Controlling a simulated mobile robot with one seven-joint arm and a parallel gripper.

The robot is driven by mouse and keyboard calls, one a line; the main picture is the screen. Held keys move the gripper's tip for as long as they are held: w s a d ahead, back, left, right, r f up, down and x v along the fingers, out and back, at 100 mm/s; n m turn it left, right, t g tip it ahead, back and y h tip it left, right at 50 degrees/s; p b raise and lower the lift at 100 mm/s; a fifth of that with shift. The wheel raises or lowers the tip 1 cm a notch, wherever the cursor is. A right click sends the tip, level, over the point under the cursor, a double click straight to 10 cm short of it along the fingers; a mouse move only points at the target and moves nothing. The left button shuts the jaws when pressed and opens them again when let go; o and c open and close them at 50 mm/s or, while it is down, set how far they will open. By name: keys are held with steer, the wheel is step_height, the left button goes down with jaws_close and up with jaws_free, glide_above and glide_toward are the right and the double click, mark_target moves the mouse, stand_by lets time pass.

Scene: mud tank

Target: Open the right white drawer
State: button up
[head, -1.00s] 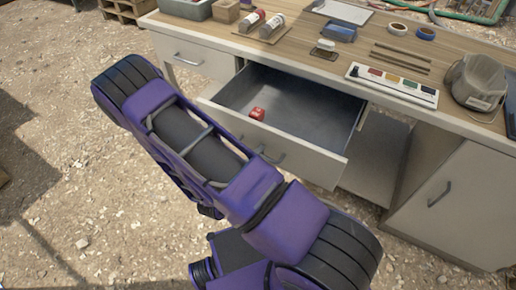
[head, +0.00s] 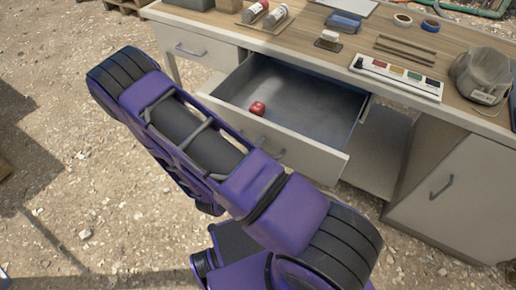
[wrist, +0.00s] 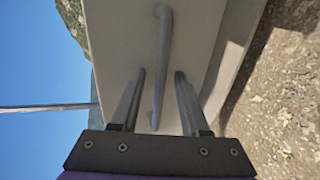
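The right white drawer (head: 310,150) is pulled well out of the desk in the head view, its grey inside showing. A small red round object (head: 257,108) lies in it near the front. The drawer's handle (head: 270,153) is partly hidden behind my arm. In the wrist view my gripper (wrist: 160,74) is open at the white drawer front (wrist: 115,35). The grey bar handle (wrist: 163,45) runs between the two fingers, with a gap visible on both sides. The gripper itself is hidden in the head view.
A shut left drawer (head: 190,50) and a shut cabinet door (head: 440,195) flank the open drawer. The desk top (head: 320,62) holds a paint set (head: 398,78), a cap (head: 482,75), tape rolls and bottles. Gravel ground in front is clear.

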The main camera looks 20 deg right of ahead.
steer(key=v, duration=1.7)
steer(key=shift+a+p, duration=0.25)
steer(key=shift+p, duration=0.1)
steer(key=shift+s, duration=0.1)
